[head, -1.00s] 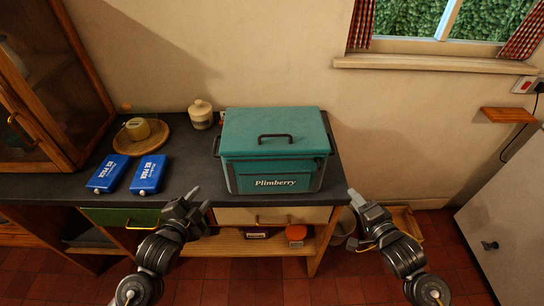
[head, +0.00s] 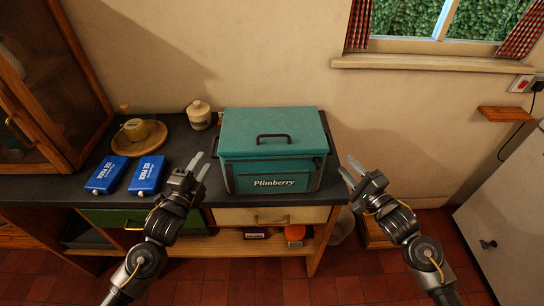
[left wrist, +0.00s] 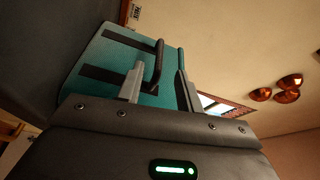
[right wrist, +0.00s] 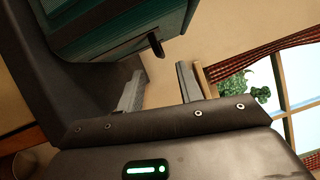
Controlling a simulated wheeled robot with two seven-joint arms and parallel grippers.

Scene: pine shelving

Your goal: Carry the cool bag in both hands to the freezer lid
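The teal cool bag (head: 270,135), labelled Plimberry, stands upright on the dark worktop, with a dark top handle and a dark handle on each side. My left gripper (head: 203,168) is open, just left of the bag. In the left wrist view its fingers (left wrist: 158,85) are apart, with the bag's side handle (left wrist: 156,65) showing between them. My right gripper (head: 349,170) is open, right of the bag and a little apart from it. In the right wrist view the bag's other handle (right wrist: 156,44) shows beyond the open fingers (right wrist: 160,85).
Two blue ice packs (head: 147,175), a round wooden board (head: 140,138) and a lidded jar (head: 199,115) share the worktop (head: 75,187) left of the bag. A pale cabinet (head: 505,215) stands at far right, below a small wooden shelf (head: 506,114). Red tiled floor lies between.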

